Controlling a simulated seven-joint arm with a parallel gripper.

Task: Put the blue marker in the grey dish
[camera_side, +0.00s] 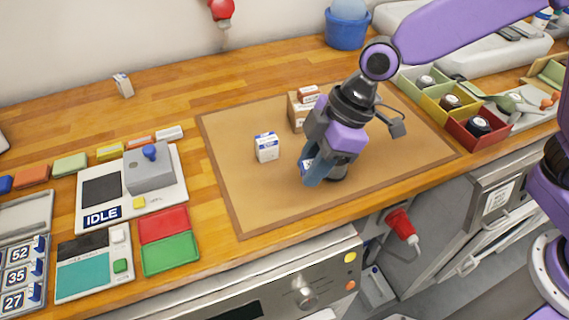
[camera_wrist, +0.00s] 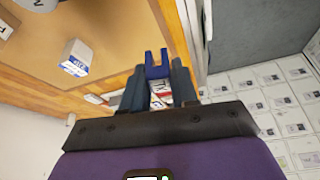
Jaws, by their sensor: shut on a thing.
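My gripper (camera_wrist: 158,88) is over the brown mat and is shut on a small white printed thing (camera_wrist: 160,93) with red and blue lettering. Its blue and white side shows between the fingers in the side view (camera_side: 307,165). A blue U-shaped piece (camera_wrist: 156,65) shows just beyond the fingertips; I cannot tell whether it belongs to the held thing. I cannot pick out a blue marker for certain. A grey round thing (camera_wrist: 38,4) is cut off at the top of the wrist view; I cannot tell whether it is the grey dish.
A white and blue carton (camera_side: 267,148) stands on the brown mat (camera_side: 235,190), left of my gripper. A cardboard box (camera_side: 297,112) stands behind. Green, yellow and red bins (camera_side: 470,143) are at right. A panel marked IDLE (camera_side: 103,214) is at left. The mat's front left is clear.

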